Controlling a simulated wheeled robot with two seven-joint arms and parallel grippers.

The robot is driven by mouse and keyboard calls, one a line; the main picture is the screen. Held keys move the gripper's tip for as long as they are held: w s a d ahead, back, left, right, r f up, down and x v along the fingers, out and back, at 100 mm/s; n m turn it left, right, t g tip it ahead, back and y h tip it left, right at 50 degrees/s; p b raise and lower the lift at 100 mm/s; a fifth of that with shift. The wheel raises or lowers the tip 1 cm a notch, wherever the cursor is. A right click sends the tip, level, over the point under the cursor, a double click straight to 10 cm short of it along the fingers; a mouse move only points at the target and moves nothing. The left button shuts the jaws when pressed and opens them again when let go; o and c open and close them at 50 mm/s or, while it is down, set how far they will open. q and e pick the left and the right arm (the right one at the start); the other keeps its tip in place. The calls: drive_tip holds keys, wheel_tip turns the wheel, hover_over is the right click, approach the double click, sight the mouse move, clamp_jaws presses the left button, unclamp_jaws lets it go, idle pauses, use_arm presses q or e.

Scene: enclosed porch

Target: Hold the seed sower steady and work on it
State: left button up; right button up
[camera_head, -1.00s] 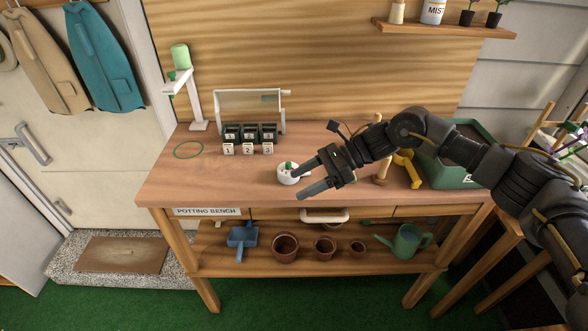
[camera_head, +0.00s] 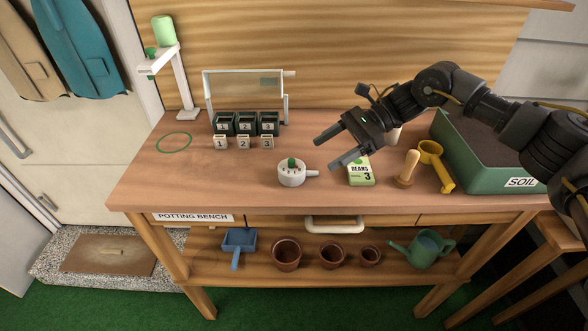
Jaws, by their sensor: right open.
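The seed sower (camera_head: 291,173), a small round white cup with a green knob on top and a short spout pointing right, sits upright on the potting bench near its front middle. My right gripper (camera_head: 326,152) is open and empty, with its fingers apart and pointing left. In the picture it is above and to the right of the sower, apart from it. A green and white beans packet (camera_head: 361,172), marked 3, lies on the bench just below the right gripper, partly hidden by it. My left gripper is not in view.
Dark pots (camera_head: 244,123) stand behind number blocks (camera_head: 243,143) under a white frame. A white stand (camera_head: 184,85) and green ring (camera_head: 174,142) are at left. A wooden dibber (camera_head: 408,168), yellow scoop (camera_head: 432,165) and green soil tray (camera_head: 482,176) are at right. The front left bench is clear.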

sight(303, 165)
drive_tip(key=x, duration=0.1)
drive_tip(key=p+x, duration=0.1)
drive_tip(key=shift+s+a+p, duration=0.15)
drive_tip(key=shift+a+p, duration=0.15)
drive_tip(key=shift+a, duration=0.15)
drive_tip(key=shift+s+a+f+b, duration=0.15)
drive_tip(key=shift+a+f+b, duration=0.4)
drive_tip(key=shift+b, duration=0.05)
drive_tip(key=shift+s+a+f+b, duration=0.2)
drive_tip(key=shift+a+f+b, duration=0.3)
drive_tip(key=shift+f+b, duration=0.05)
drive_tip(key=shift+s+a+f+b, duration=0.1)
drive_tip(key=shift+a+f+b, duration=0.05)
drive_tip(key=shift+a+b, duration=0.35)
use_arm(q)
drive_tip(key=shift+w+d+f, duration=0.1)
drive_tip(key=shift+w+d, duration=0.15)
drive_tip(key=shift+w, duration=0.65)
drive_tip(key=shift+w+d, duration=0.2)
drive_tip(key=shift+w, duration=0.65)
use_arm(e)
drive_tip(key=shift+s+a, duration=0.1)
drive_tip(key=shift+a, duration=0.25)
drive_tip(key=c, duration=0.6)
drive_tip(key=o, duration=1.2)
drive_tip(key=shift+o, duration=0.2)
